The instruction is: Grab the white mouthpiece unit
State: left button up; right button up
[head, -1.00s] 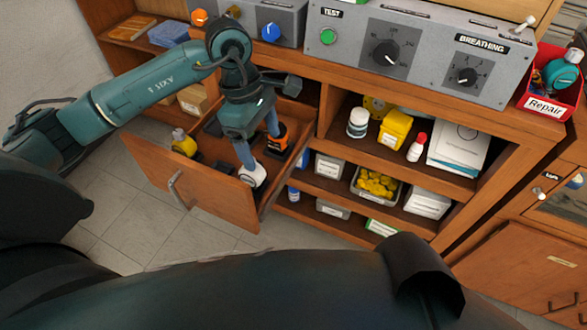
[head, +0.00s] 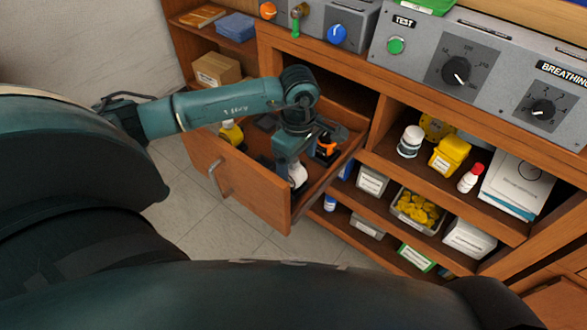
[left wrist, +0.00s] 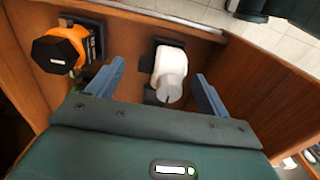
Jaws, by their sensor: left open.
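The white mouthpiece unit (head: 298,174) is in the open wooden drawer, partly hidden by my left gripper in the head view. In the left wrist view the white unit (left wrist: 170,62) stands in a dark holder, with a grey lower part towards the gripper. My left gripper (left wrist: 159,72) is open, with one blue-grey finger on each side of the unit and gaps between. In the head view the left gripper (head: 288,168) reaches down into the drawer from above. My right gripper is not in view.
An orange and black device (left wrist: 66,48) sits in the drawer beside the unit, and a yellow bottle (head: 231,132) is on its left side. The drawer front (head: 245,185) and side walls are close around the gripper. Shelves with jars and boxes are on the right, the control panel (head: 480,75) above.

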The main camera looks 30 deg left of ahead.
pick_arm(q)
jog(key=shift+f, duration=1.3)
jog(key=shift+c, duration=0.6)
jog(key=c, duration=1.1)
jog(key=shift+r, duration=0.1)
